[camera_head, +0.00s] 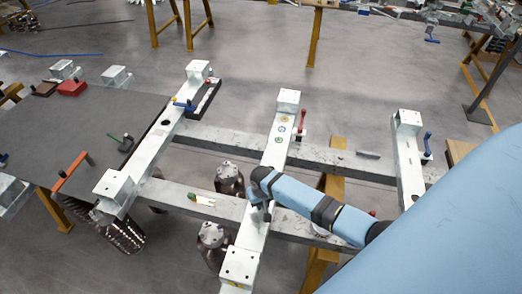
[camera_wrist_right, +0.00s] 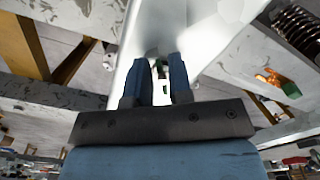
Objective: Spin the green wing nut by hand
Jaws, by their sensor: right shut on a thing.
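My right gripper (camera_head: 260,212) reaches in from the right on its blue arm and sits low at the middle pale beam (camera_head: 274,152). In the right wrist view its two blue fingers (camera_wrist_right: 160,78) are close together in front of a pale beam. A small dark, greenish piece (camera_wrist_right: 161,68) shows between the fingertips, and the fingers are shut on it. It looks like the green wing nut, but little of it shows. In the head view the gripper hides this piece. My left gripper is not in view.
Pale upright-ended beams cross long grey rails (camera_head: 335,158). A red-handled clamp (camera_head: 301,122) stands beside the middle beam, and a blue-handled one (camera_head: 427,145) at the right beam. Dark cylinders (camera_head: 229,178) stand close left of the gripper. A dark panel (camera_head: 75,130) lies at left.

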